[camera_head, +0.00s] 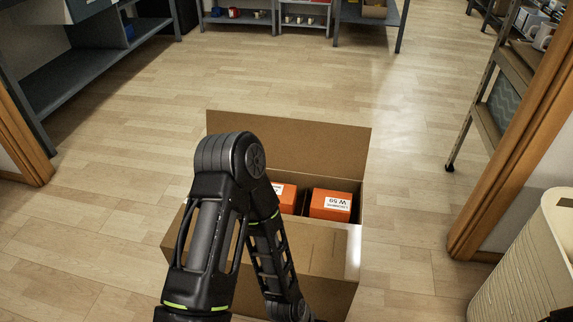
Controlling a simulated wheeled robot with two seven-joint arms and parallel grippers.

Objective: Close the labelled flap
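An open cardboard box (330,297) stands on the floor at the lower middle. Its far flap (290,135) stands up, and no label shows on its visible face. The near flap (315,247) appears to lie across the near part of the opening, with faint rectangular marks on it. Part of the left side is hidden behind my arm. Orange cartons (330,205) with white printed labels sit inside. One of my arms rises from the bottom edge, bends above the box and runs down past its near side. Neither gripper shows.
Wooden door frames stand at left and right (515,150). A cream ribbed bin (530,265) is at the lower right. A wheeled shelf (500,90) stands at the right, with grey shelving (75,75) at the left and back. The floor beyond the box is clear.

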